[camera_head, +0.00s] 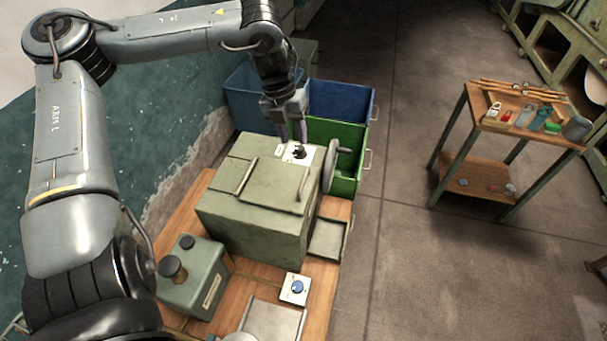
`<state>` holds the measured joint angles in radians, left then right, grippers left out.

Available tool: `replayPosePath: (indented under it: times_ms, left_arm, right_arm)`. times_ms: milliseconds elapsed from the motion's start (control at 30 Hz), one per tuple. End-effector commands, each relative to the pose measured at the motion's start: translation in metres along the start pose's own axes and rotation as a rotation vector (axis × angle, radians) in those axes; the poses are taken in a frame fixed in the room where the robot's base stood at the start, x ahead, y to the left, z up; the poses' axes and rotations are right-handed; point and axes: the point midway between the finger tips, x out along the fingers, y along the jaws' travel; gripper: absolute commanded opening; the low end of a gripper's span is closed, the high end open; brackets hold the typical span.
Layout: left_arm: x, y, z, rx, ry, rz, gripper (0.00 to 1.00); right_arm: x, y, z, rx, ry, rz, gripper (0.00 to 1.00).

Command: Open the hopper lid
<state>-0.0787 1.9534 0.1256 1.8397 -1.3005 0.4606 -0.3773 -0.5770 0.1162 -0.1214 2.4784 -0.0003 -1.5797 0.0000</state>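The hopper appears to be the large olive-green box (245,225) on the wooden bench. A white plate (310,158) with a small black part (299,152) sits at the far end of the top. My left gripper (293,142) points down just above this plate, its two fingers apart with nothing visible between them. Whether a finger touches the black part I cannot tell. My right gripper is out of view.
A tool cart (515,118) stands right, across open floor.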

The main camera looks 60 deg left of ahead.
Motion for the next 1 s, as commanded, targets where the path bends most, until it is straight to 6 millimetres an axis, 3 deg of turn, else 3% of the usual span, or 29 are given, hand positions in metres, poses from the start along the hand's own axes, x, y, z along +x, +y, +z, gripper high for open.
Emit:
replayPosePath:
  times_ms: [33, 267, 533, 1000]
  left_arm:
    - [0.015, 0.003, 0.000, 0.000, 0.000, 0.000, 0.38]
    - [0.038, 0.008, 0.000, 0.000, 0.000, 0.000, 0.38]
    - [0.059, 0.008, -0.001, 0.000, 0.004, 0.001, 0.38]
    - [0.128, 0.009, 0.000, -0.001, 0.002, 0.003, 0.38]
  right_arm:
    - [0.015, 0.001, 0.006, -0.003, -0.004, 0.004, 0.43]
    - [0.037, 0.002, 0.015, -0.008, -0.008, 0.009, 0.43]
    - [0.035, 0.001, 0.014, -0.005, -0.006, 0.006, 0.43]
    - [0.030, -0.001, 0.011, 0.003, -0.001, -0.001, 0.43]
